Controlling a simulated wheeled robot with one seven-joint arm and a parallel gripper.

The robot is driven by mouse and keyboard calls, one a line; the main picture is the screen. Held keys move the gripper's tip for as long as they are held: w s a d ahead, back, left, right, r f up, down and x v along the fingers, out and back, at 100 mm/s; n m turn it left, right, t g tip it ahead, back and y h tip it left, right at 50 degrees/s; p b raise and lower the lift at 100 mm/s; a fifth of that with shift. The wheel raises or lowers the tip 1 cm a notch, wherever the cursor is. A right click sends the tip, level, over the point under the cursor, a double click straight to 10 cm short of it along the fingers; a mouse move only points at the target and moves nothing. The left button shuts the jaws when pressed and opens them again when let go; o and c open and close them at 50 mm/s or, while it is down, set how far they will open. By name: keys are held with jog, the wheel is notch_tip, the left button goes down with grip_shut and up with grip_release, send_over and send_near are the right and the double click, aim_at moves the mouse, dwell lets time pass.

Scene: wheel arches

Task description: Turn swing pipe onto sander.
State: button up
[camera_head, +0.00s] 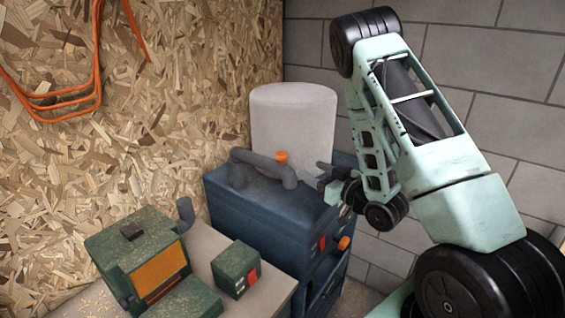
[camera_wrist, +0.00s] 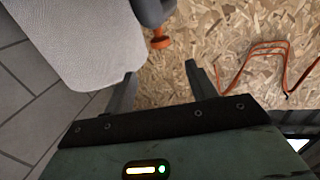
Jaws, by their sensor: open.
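The swing pipe (camera_head: 258,161) is a dark grey bent tube in front of the pale drum, with an orange knob (camera_head: 282,157) near its right end. The sander (camera_head: 140,262) is a green machine with an orange panel on the bench at lower left. A short grey port (camera_head: 186,210) stands up at its back. My gripper (camera_head: 316,174) is open and empty, just right of the pipe's right end. In the wrist view, part of the pipe (camera_wrist: 153,10) and its orange knob (camera_wrist: 160,39) show ahead of my open fingers (camera_wrist: 162,80), apart from them.
The pale drum (camera_head: 293,125) stands on a dark blue cabinet (camera_head: 265,222), close to my gripper. A small green box (camera_head: 236,269) with a red part sits beside the sander. Orange tubing (camera_head: 65,100) hangs on the chipboard wall. A grey block wall is behind my arm.

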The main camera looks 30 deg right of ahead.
aim_at(286, 156)
jog(key=shift+w+a+f+b, duration=0.1)
jog(key=shift+w+b, duration=0.4)
jog(key=shift+b, duration=1)
jog(key=shift+w+a+f+b, duration=0.1)
jog(key=shift+w+b, duration=0.35)
jog(key=shift+b, duration=1)
jog(key=w+p, duration=0.2)
jog(key=w, duration=0.1)
jog(key=w+a+p, duration=0.1)
jog(key=w, duration=0.3)
jog(key=w+p, duration=0.2)
jog(key=w, duration=0.1)
jog(key=shift+w+a+r+p, duration=0.15)
jog(key=shift+w+r+p, duration=0.1)
jog(key=shift+r+p, duration=0.1)
jog(key=shift+w+f, duration=0.1)
jog(key=shift+w, duration=0.4)
grip_shut()
jog(key=shift+a, duration=0.1)
